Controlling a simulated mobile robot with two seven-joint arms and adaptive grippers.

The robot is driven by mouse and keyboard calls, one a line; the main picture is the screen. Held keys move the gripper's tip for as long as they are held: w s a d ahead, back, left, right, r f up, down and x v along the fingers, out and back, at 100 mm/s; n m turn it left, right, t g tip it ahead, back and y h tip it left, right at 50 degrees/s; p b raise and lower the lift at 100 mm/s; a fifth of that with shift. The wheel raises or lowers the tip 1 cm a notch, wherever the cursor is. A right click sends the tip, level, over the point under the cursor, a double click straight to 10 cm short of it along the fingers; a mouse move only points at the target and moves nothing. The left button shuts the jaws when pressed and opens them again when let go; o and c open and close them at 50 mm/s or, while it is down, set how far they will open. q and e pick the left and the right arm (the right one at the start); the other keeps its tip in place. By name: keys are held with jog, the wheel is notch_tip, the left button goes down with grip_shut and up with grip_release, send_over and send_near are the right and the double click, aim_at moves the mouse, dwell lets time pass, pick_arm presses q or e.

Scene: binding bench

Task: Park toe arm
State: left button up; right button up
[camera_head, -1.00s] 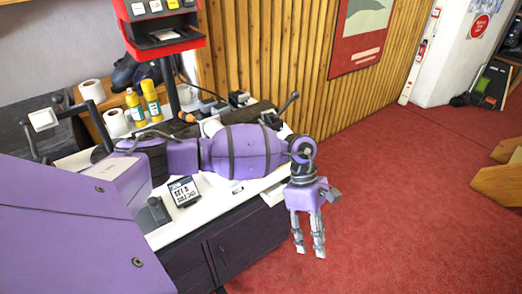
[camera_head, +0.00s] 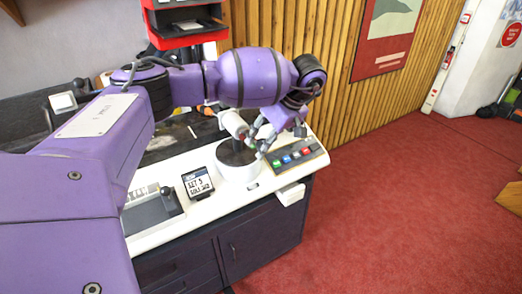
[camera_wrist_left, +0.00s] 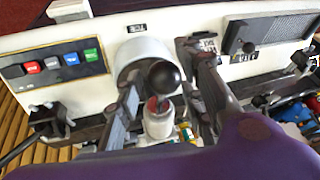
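My left gripper (camera_head: 254,137) reaches down over the back of the white bench top. In the left wrist view its two fingers (camera_wrist_left: 161,76) are spread apart. A black ball knob (camera_wrist_left: 163,77) on a short pale post (camera_wrist_left: 158,121) shows between them, with space on both sides. I take this as part of the toe arm, but cannot be sure. A pale cylinder (camera_head: 233,123) shows beside the fingers in the head view. Below stands a round white pedestal (camera_head: 238,171), also in the wrist view (camera_wrist_left: 140,53). My right gripper is not in view.
A panel with coloured buttons (camera_head: 298,154) is right of the pedestal. A small display sign (camera_head: 198,184) and a black lever box (camera_head: 152,211) are to its left. A red-framed machine (camera_head: 185,38) rises behind. Red floor (camera_head: 400,220) is open on the right.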

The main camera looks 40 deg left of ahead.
pick_arm(q)
jog(key=shift+a+f, duration=0.15)
jog(key=shift+f, duration=0.45)
jog(key=shift+r, duration=0.15)
jog(key=shift+w, duration=0.1)
jog(key=c, duration=0.5)
jog(key=shift+r, duration=0.1)
grip_shut()
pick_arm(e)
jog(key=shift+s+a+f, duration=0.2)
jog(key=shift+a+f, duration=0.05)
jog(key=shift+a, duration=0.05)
pick_arm(q)
jog(key=shift+a, duration=0.1)
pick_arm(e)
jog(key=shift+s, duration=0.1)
